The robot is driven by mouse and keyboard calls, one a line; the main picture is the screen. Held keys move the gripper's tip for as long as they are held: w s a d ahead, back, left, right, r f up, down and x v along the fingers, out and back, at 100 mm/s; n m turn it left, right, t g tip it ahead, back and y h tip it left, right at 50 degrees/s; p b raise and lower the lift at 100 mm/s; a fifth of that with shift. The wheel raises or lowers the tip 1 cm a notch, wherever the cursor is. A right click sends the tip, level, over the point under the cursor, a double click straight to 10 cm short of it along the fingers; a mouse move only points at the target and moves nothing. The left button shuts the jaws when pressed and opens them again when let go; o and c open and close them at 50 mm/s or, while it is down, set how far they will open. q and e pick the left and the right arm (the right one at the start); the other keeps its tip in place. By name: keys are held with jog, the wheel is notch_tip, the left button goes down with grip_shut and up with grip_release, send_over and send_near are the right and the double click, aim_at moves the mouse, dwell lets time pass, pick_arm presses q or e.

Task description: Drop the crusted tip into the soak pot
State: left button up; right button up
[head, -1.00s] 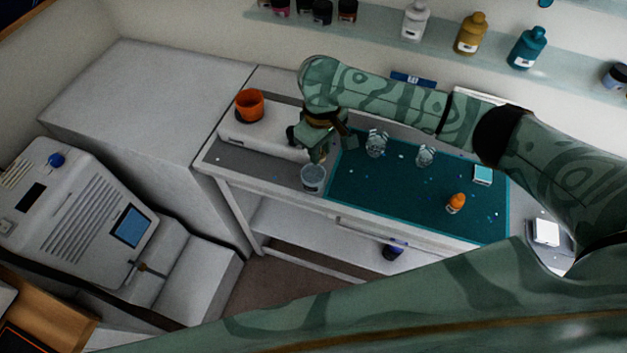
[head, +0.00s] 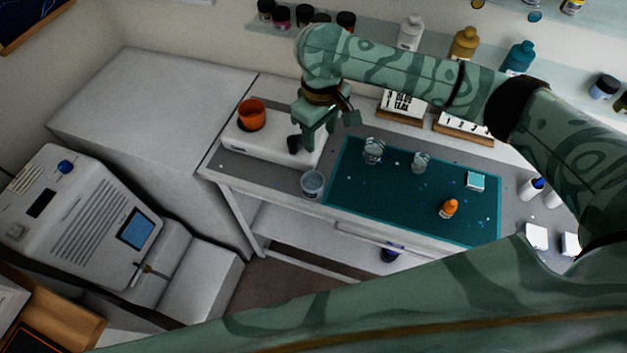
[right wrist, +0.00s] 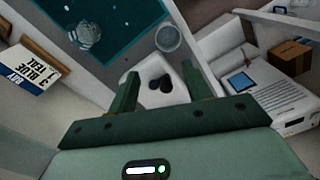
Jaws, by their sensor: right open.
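A clear cup (head: 312,184), which I take for the soak pot, stands left of the teal mat near the bench's front edge. It also shows in the right wrist view (right wrist: 168,38), beyond the fingers, with greyish contents. I cannot make out a crusted tip in either view. My right gripper (head: 324,132) is open above the white box, behind and above the cup. In the right wrist view its two fingers (right wrist: 160,84) are spread, with no held object visible between them. My left gripper is not in view.
The white box (head: 247,142) carries an orange pot (head: 250,114) and dark round parts (right wrist: 158,83). Bottles line the shelf behind.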

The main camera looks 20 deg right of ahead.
notch_tip(320, 180, up, 7)
jog(key=p, duration=0.1)
jog(key=shift+p, duration=0.3)
jog(key=shift+f, duration=0.1)
